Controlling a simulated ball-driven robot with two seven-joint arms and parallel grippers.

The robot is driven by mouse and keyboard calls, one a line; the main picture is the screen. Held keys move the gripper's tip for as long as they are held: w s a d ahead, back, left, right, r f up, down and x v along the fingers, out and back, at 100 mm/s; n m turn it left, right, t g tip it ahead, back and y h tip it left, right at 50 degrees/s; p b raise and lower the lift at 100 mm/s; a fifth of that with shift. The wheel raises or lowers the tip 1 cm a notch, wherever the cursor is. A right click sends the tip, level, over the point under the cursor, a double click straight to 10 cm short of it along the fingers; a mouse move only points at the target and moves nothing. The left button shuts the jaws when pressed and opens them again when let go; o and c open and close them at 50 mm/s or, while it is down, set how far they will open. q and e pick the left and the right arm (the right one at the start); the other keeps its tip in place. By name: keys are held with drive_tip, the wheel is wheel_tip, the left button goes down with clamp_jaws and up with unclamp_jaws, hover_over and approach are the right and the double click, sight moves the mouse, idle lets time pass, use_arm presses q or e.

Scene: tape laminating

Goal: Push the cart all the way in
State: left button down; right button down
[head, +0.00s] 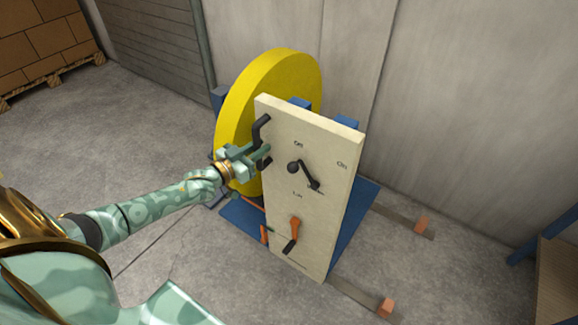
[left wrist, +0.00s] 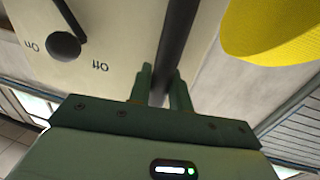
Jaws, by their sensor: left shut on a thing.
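The cart carries a cream upright panel (head: 325,150) with a large yellow disc (head: 275,80) behind it, on a blue base (head: 355,200). A black handle (head: 262,128) stands at the panel's left edge. My left gripper (head: 260,158) is shut on this handle. In the left wrist view the black handle (left wrist: 178,40) runs up between the two fingers (left wrist: 160,85), with the panel (left wrist: 110,25) on the left and the yellow disc (left wrist: 270,30) at the upper right. My right gripper is not in view.
The panel bears a black rotary lever (head: 303,174) with on/off markings and an orange-and-black lever (head: 293,232) lower down. Floor rails with orange end blocks (head: 421,225) and (head: 386,307) extend to the right. A wall stands behind. A wooden-topped bench (head: 558,270) is at the far right.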

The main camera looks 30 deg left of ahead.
use_arm(q)
drive_tip(key=shift+s+a+f+h+b, duration=0.1)
drive_tip(key=shift+a+f+h+b, duration=0.25)
drive_tip(key=shift+a, duration=0.25)
drive_tip(key=shift+a+r+b, duration=0.25)
drive_tip(key=shift+a+b, duration=0.05)
drive_tip(key=shift+a, duration=0.2)
drive_tip(key=shift+a+r, duration=0.1)
drive_tip(key=shift+a, duration=0.25)
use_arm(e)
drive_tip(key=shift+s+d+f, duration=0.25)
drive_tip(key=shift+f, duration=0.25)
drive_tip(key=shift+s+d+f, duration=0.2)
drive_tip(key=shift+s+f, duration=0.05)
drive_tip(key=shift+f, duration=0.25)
use_arm(q)
drive_tip(key=shift+a, duration=0.1)
drive_tip(key=c, duration=1.5)
unclamp_jaws()
drive_tip(key=shift+o, duration=0.9)
drive_tip(key=shift+a, duration=0.1)
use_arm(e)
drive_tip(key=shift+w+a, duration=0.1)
